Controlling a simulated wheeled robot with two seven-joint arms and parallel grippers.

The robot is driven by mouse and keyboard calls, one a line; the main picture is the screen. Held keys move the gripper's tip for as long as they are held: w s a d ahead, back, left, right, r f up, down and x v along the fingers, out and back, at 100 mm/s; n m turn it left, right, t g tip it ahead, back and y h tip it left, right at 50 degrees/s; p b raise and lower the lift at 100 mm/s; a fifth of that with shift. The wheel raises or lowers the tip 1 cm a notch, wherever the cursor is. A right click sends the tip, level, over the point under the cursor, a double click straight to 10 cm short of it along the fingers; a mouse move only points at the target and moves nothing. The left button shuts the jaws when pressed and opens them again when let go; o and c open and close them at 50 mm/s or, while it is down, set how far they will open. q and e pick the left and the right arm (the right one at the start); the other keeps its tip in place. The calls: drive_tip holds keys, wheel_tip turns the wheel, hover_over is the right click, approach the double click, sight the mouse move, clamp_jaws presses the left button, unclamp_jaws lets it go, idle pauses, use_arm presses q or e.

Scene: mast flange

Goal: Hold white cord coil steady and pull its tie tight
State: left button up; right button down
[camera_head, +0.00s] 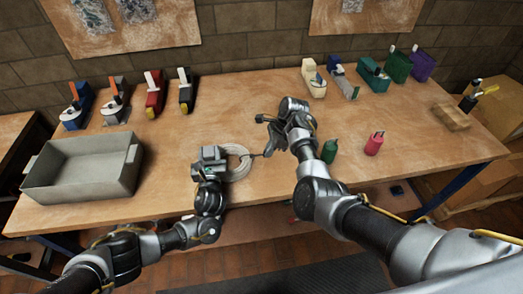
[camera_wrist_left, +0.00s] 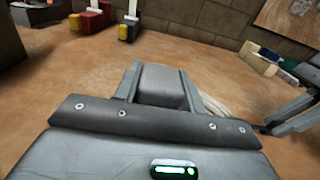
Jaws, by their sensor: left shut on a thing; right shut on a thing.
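The white cord coil (camera_head: 238,163) lies on the wooden table near its front edge, in the middle of the head view. My left gripper (camera_head: 222,160) is over the coil's left side and shut on it; its body hides that part of the coil. A dark tie (camera_head: 256,155) sticks out from the coil's right side. My right gripper (camera_head: 268,150) is shut on the tie's end, just right of the coil.
A grey open bin (camera_head: 85,168) stands at the left. The table's middle is clear.

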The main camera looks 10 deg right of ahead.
drive_tip(key=shift+d, duration=1.05)
drive_tip(key=c, duration=1.5)
unclamp_jaws()
drive_tip(key=shift+r, duration=0.1)
drive_tip(key=v, duration=0.7)
drive_tip(key=shift+r, duration=0.15)
